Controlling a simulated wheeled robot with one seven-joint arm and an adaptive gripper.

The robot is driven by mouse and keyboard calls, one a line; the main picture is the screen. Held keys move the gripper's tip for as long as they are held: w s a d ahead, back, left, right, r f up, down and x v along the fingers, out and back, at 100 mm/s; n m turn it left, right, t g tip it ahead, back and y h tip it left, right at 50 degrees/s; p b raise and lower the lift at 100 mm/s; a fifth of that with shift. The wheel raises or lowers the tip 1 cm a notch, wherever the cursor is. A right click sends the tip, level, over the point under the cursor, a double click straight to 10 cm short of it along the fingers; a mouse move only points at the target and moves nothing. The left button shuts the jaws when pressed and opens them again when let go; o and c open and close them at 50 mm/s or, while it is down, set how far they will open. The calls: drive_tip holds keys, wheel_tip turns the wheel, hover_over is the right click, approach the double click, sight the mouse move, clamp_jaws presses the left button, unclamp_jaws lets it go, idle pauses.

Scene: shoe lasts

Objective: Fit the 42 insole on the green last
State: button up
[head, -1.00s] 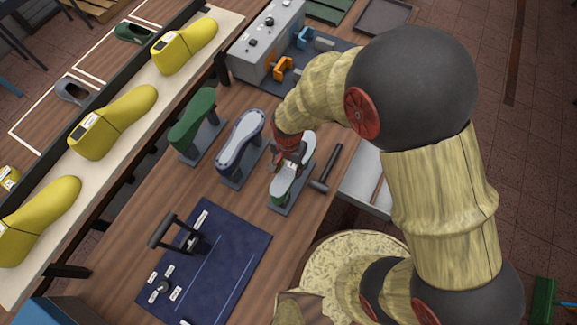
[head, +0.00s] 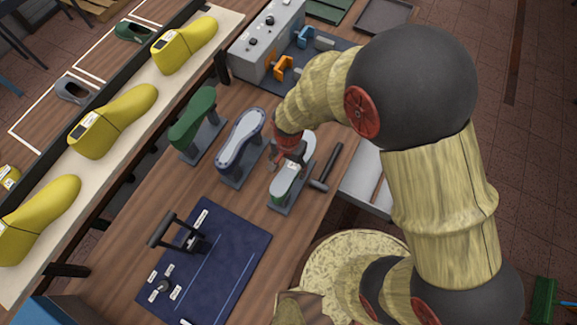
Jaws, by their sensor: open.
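A bare-looking dark green last (head: 193,118) is upside down on a grey stand at the left of a row of three. The right-hand last (head: 285,184) shows green sides and a pale insole (head: 293,168) with a small white label lying along its sole. The label's number is too small to read. My gripper (head: 287,163) is open just over the middle of this insole and hides part of it. I cannot tell whether the fingers touch it.
A blue-grey last with a pale sole (head: 240,138) stands in the middle of the row. A hammer (head: 326,170) lies close to the right. A blue mat (head: 225,265) with a black-handled tool is in front. A grey control box (head: 266,42) is behind.

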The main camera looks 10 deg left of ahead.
wheel_tip(320, 180, up, 12)
drive_tip(key=shift+w, duration=0.15)
idle(0.5)
idle(0.5)
drive_tip(key=s+d+r+n+t+b, duration=0.1)
drive_tip(key=s+d+n+t+b, duration=0.1)
drive_tip(key=d+b, duration=0.9)
drive_tip(key=s+d+r+n+t+b, duration=0.1)
drive_tip(key=s+d+b, duration=0.4)
drive_tip(key=d+b, duration=0.5)
drive_tip(key=shift+s+d+n+t+b, duration=0.35)
drive_tip(key=shift+d+n+t, duration=0.55)
drive_tip(key=shift+t, duration=0.5)
